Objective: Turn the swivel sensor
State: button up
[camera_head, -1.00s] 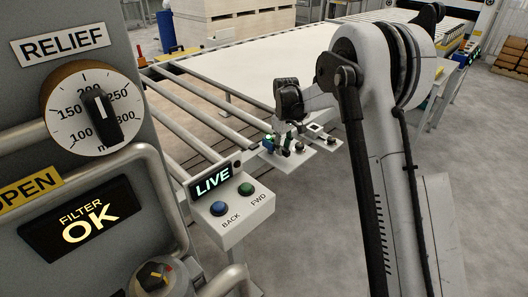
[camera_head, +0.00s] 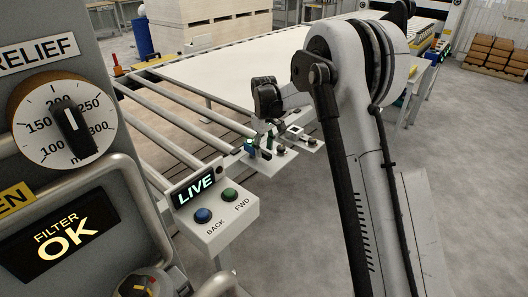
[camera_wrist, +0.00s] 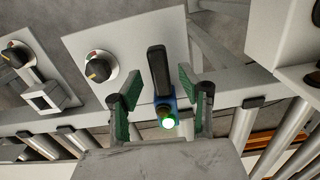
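The swivel sensor, as best I can tell, is the blue body with a lit green-white lamp and a black bar in the wrist view (camera_wrist: 168,103). In the head view it is a small blue piece with a green light (camera_head: 250,147) by the roller frame. My gripper (camera_wrist: 160,88) is open, with one green-padded finger on each side of the sensor. Gaps show between the pads and the sensor, so I see no grip. In the head view my gripper (camera_head: 264,140) hangs just above the sensor's bracket, and its fingers are partly hidden there.
A plate with a black knob (camera_wrist: 98,68) lies left of the sensor, with a second knob (camera_wrist: 15,55) farther left. Rollers (camera_head: 170,117) run behind. A LIVE button box (camera_head: 215,212) and a RELIEF dial panel (camera_head: 72,130) stand at the left.

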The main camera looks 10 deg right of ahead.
notch_tip(320, 180, up, 10)
jog(key=shift+r, duration=0.2)
dwell(0.3)
jog(key=s+d+r+m+t, duration=0.2)
jog(key=s+r, duration=0.5)
jog(key=s, duration=0.4)
jog(key=s+d+r+m+t, duration=0.1)
jog(key=s+r+m+t, duration=0.1)
jog(key=s+r, duration=0.65)
jog(key=s+d+f+m+t, duration=0.1)
jog(key=s+f, duration=0.3)
jog(key=s, duration=0.7)
jog(key=s+d+f+m+t, duration=0.1)
jog(key=s+f, duration=0.3)
jog(key=s, duration=0.8)
jog(key=shift+s+f+m+t, duration=0.2)
jog(key=shift+s+m+t, duration=0.1)
jog(key=shift+m+t, duration=0.35)
